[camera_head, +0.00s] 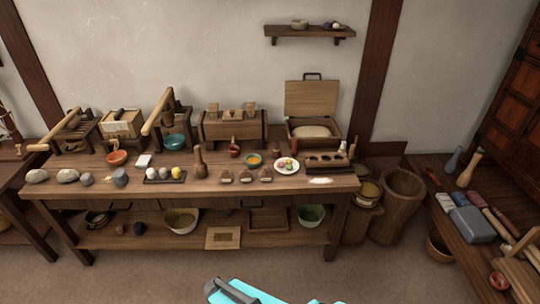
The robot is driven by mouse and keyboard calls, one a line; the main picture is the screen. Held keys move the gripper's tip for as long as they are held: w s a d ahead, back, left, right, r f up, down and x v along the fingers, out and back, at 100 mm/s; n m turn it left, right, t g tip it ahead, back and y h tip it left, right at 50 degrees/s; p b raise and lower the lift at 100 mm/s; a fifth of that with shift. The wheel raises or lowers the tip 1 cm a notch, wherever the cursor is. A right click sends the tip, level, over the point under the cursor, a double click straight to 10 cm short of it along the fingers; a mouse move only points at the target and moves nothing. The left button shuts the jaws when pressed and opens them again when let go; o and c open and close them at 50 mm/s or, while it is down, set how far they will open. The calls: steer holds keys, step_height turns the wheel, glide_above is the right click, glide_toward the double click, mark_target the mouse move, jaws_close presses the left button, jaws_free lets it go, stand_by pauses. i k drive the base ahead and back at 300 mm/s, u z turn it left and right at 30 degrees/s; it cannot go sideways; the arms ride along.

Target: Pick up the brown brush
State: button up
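I cannot single out the brown brush with certainty at this size. Three small brown wedge-shaped items (245,176) lie in a row near the front edge of the long wooden table (110,187); they may be brushes. A small upright item with a pale part (342,149) stands at the table's right end and could also be one. A brown pestle-like piece (200,163) stands near the middle. Part of my arm, cyan and dark grey, shows at the bottom edge, well short of the table. My gripper's fingertips cannot be made out.
A plate with coloured balls (286,166), an open box (311,98) and several grinding devices crowd the table. Bowls sit on its lower shelf. A wooden barrel (398,207) stands right of it. A second table (437,172) with tools is at the right. The floor (150,276) in front is clear.

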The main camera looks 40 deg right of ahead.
mark_target(276, 154)
steer(key=z, duration=0.15)
steer(key=i, duration=0.95)
steer(key=u, duration=0.1)
